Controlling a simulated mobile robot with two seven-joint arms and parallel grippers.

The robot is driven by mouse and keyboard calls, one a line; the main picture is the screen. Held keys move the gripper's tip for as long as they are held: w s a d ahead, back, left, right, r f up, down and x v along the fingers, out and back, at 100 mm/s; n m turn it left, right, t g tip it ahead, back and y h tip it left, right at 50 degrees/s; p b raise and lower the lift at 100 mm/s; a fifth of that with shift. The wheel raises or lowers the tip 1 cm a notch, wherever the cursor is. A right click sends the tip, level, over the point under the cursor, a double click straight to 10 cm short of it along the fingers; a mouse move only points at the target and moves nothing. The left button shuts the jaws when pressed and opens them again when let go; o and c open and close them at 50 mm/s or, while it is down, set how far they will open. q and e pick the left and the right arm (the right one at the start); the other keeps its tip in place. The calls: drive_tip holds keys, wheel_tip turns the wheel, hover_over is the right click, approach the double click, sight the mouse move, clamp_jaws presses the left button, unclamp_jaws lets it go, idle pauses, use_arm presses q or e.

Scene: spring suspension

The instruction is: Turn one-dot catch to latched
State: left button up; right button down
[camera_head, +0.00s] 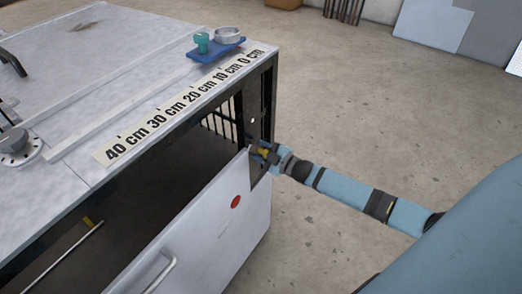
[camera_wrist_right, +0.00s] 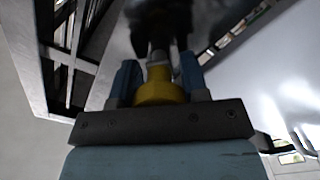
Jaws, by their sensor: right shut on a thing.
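My right gripper (camera_head: 262,150) is at the top right corner of the tilted white front panel (camera_head: 205,245), by the cabinet's front corner post. It is shut on a small yellow knob-like part (camera_wrist_right: 160,88), which appears to belong to a catch. In the right wrist view the two blue fingers of the right gripper (camera_wrist_right: 158,70) stand on either side of the yellow part, with a dark piece beyond it. No dot marking can be made out, and the catch's turn position cannot be told. My left gripper is not in view.
The grey cabinet (camera_head: 75,80) has a ruler strip (camera_head: 180,105) along its top edge. A blue tray (camera_head: 217,51) holds a teal piece and a metal ring. The panel bears a red oval (camera_head: 235,202) and a handle (camera_head: 160,275). Floor at right is mostly clear.

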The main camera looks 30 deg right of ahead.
drive_tip(key=n, duration=0.3)
drive_tip(key=n+b, duration=0.1)
drive_tip(key=n, duration=0.1)
drive_tip(key=shift+f+n, duration=0.1)
drive_tip(key=shift+n, duration=0.2)
drive_tip(key=shift+n+b, duration=0.75)
drive_tip(key=shift+n, duration=1.05)
drive_tip(key=c, duration=0.6)
unclamp_jaws()
drive_tip(key=shift+s, duration=0.1)
